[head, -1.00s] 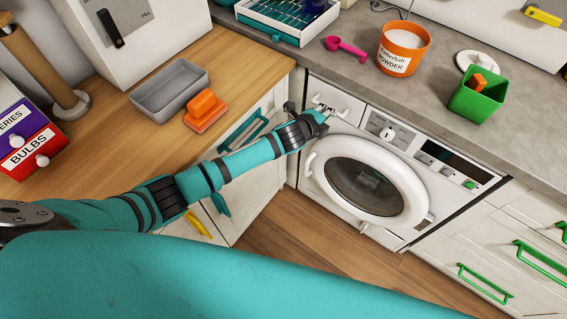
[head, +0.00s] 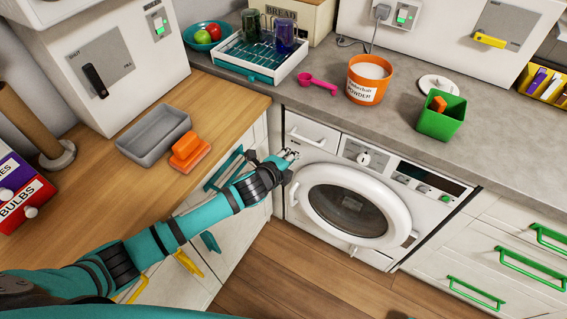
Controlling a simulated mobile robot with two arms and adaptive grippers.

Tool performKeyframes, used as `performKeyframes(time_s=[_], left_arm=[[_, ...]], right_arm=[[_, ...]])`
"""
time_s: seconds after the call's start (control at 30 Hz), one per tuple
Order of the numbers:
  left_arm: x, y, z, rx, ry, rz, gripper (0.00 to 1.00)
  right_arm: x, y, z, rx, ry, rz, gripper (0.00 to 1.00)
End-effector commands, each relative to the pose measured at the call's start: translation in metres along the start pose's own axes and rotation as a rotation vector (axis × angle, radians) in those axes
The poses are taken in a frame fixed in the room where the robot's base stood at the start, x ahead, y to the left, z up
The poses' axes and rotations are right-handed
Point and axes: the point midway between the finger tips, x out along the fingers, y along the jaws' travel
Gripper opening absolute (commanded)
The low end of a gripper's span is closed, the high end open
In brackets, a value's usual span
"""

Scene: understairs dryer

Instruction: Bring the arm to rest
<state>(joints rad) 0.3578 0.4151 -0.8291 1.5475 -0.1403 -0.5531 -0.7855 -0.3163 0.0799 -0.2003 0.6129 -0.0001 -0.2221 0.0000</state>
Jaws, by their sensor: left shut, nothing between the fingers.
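My left arm reaches in from the lower left, teal with dark bands. My left gripper (head: 287,155) is shut and empty, at the upper left of the washing machine (head: 322,138), in front of its detergent drawer as seen here. I cannot tell whether it touches the machine. The machine's round white door (head: 352,203) looks closed.
The grey counter holds an orange powder tub (head: 369,78), a pink scoop (head: 318,84), a green bin (head: 441,115) and a dish rack (head: 261,55). The wooden counter holds a grey basin (head: 154,138) and orange sponges (head: 188,150).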

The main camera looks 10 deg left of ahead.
Motion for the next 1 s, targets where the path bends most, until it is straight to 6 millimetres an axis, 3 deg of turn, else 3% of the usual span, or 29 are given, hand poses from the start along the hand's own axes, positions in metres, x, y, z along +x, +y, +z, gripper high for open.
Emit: performKeyframes(time_s=[0.1,0.23,0.6,0.67,0.77,0.9,1.0], left_arm=[[-0.022,0.000,0.000,0.000,0.001,-0.001,0.00],[-0.037,0.000,0.000,0.000,0.000,-0.001,0.00],[-0.050,0.004,-0.005,-0.050,-0.004,0.013,0.00],[-0.059,0.010,-0.011,-0.141,-0.017,0.038,0.00],[-0.090,0.031,-0.020,-0.410,-0.074,0.118,0.00],[-0.152,0.069,-0.017,-0.852,-0.226,0.258,0.00],[-0.190,0.092,-0.011,-1.070,-0.334,0.331,0.00]], right_arm=[[0.000,0.004,-0.019,0.000,0.026,0.005,0.40],[0.000,0.006,-0.033,0.000,0.050,0.007,0.40],[0.000,0.002,-0.013,0.000,0.018,0.003,0.40],[0.000,0.002,-0.011,0.000,0.015,0.003,0.40],[0.000,0.002,-0.011,0.000,0.015,0.003,0.40],[0.000,0.003,-0.013,0.000,0.018,0.003,0.40],[0.000,0.003,-0.015,0.000,0.021,0.004,0.40]])
